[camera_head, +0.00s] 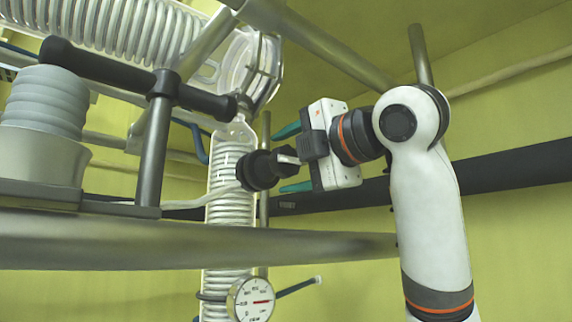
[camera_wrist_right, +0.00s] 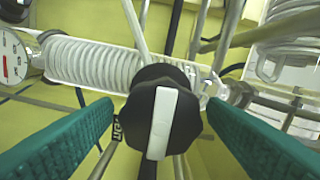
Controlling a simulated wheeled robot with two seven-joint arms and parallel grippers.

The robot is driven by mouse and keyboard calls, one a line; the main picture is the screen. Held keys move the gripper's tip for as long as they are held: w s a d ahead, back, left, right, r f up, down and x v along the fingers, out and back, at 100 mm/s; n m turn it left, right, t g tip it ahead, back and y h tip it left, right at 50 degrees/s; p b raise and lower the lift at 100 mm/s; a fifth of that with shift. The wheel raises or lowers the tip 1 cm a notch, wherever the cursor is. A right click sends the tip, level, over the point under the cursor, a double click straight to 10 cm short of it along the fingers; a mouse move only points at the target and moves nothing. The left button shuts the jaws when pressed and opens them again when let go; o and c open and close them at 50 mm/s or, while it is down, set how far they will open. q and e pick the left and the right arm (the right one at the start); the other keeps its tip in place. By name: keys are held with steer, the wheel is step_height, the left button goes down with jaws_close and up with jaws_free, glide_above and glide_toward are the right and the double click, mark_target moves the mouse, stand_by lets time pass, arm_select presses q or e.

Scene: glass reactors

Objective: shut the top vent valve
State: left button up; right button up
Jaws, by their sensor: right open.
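The vent valve is a black round knob (camera_head: 258,170) with a pale bar handle, mounted beside the upright glass coil column. In the right wrist view the knob (camera_wrist_right: 182,132) is close and central, and its white bar (camera_wrist_right: 162,122) stands almost upright in the picture, tilted slightly. My right gripper (camera_head: 279,163) has its teal fingers apart, one above and one below the knob in the head view. In the wrist view the fingers (camera_wrist_right: 160,106) lie left and right of the knob, with gaps to the bar. My left gripper is not in view.
The glass coil column (camera_head: 232,185) stands just behind the knob. A dial gauge (camera_head: 251,299) is below it. A metal rail (camera_head: 180,243) crosses in front at lower left. A black-ended bar (camera_head: 130,80) and a grey bellows (camera_head: 45,110) are at upper left.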

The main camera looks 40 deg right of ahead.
steer(key=s+b, duration=0.3)
steer(key=s, duration=0.8)
steer(key=shift+d+b, duration=0.35)
steer(key=shift+d, duration=0.05)
